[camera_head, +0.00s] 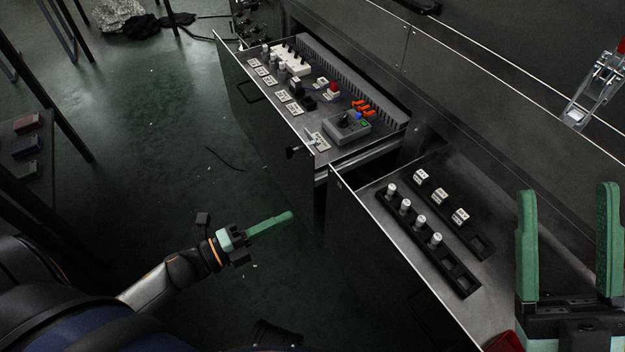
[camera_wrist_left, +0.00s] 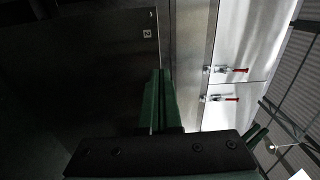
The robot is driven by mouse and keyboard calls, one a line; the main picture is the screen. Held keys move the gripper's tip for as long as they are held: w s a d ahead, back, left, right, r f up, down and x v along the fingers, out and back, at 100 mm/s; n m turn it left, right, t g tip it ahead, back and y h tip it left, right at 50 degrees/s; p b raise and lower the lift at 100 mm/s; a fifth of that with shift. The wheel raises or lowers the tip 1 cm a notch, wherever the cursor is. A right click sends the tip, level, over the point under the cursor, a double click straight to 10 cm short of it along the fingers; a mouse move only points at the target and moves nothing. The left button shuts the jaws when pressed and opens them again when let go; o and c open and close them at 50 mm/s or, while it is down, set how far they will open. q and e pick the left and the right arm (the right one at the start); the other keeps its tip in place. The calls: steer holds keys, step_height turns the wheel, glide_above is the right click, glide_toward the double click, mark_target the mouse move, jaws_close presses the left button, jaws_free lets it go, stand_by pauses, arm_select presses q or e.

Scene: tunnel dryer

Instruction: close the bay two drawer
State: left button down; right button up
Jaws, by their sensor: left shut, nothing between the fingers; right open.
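Two drawers stand pulled out of a dark cabinet (camera_head: 405,50) in the head view. The farther drawer (camera_head: 262,122) holds switches, labels and a grey control box. The nearer drawer (camera_head: 375,252) holds black racks with small white parts. My right gripper (camera_head: 568,193) is open and empty, at the right above the nearer drawer's side.
Open green floor (camera_head: 165,130) lies left of the drawers. A dark table (camera_head: 35,160) with small boxes stands at the far left. A red-handled latch (camera_head: 595,85) is at the upper right. Pale doors (camera_wrist_left: 240,50) with red-handled latches show in the left wrist view.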

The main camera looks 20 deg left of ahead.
arm_select(q)
steer(key=b, duration=0.3)
glide_toward(346, 188)
steer(key=x, duration=0.6)
steer(key=shift+w+d+r, duration=0.15)
steer(key=shift+w+d, duration=0.15)
arm_select(e)
steer(key=f, duration=0.3)
steer(key=shift+w+a+f, duration=0.1)
steer(key=shift+a+f, duration=0.15)
steer(key=shift+f, duration=0.05)
arm_select(q)
steer(key=shift+w, duration=0.1)
arm_select(e)
steer(key=shift+w, duration=0.1)
